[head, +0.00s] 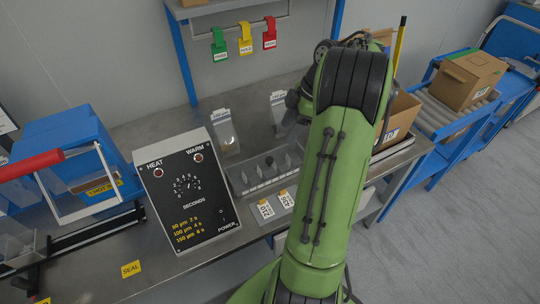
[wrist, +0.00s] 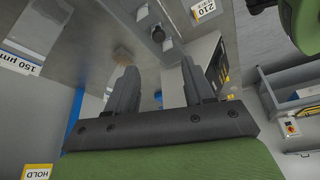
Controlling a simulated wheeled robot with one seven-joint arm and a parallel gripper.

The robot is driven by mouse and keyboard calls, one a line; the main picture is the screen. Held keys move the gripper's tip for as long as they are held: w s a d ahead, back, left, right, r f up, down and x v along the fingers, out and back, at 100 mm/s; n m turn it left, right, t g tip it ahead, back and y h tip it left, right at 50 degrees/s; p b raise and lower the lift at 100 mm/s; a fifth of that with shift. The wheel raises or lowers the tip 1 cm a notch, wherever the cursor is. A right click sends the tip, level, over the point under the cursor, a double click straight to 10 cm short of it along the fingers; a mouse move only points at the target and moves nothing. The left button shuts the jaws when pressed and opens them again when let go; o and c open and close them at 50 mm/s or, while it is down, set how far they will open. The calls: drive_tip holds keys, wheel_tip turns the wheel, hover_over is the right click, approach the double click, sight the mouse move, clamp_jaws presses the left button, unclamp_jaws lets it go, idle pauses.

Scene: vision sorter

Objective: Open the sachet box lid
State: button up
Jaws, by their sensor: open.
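I cannot tell for sure which thing is the sachet box, and no lid is clearly shown. In the head view, two small clear containers with white labels stand at the back of the steel bench, one at left (head: 226,134) and one (head: 278,112) partly behind my arm. An open cardboard box (head: 400,116) stands right of my arm, partly hidden by it. My gripper (wrist: 158,82) shows in the wrist view with its two dark fingers apart and nothing between them.
A HEAT/WARM control box (head: 190,190) stands on the steel bench (head: 90,285), right of a sealer with a red handle (head: 32,166). A grey slotted tray (head: 262,172) lies behind number cards (head: 265,211). Colored tags (head: 245,38) hang above. A closed carton (head: 466,78) sits on rollers.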

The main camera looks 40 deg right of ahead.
sight(270, 159)
drive_tip(key=b+x, duration=0.5)
drive_tip(key=x, duration=0.7)
drive_tip(key=shift+d+f, duration=0.1)
clamp_jaws()
